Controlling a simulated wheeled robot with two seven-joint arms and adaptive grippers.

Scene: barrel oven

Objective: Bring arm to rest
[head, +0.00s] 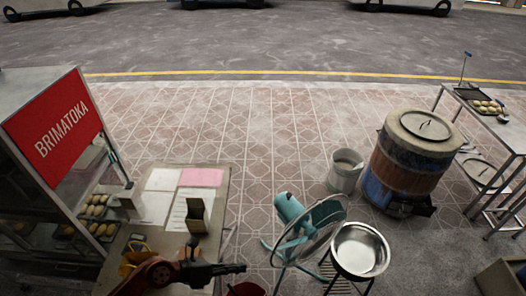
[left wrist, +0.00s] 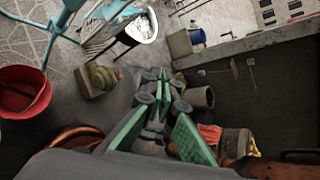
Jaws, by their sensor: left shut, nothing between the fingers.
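My left arm comes in at the bottom left of the head view, with a dark red-brown link. Its gripper (head: 238,268) points right, just beyond the front right part of the small table. In the left wrist view the gripper (left wrist: 160,76) shows its green-padded fingers closing together at the tips, with nothing between them. My right arm and gripper are not in view.
A table (head: 225,185) with papers stands by the arm. A teal fan (head: 290,215) and metal basin (head: 361,248) are to its right. A red bucket (left wrist: 25,88) is below. The barrel oven (head: 410,160) is farther right. Paving beyond is clear.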

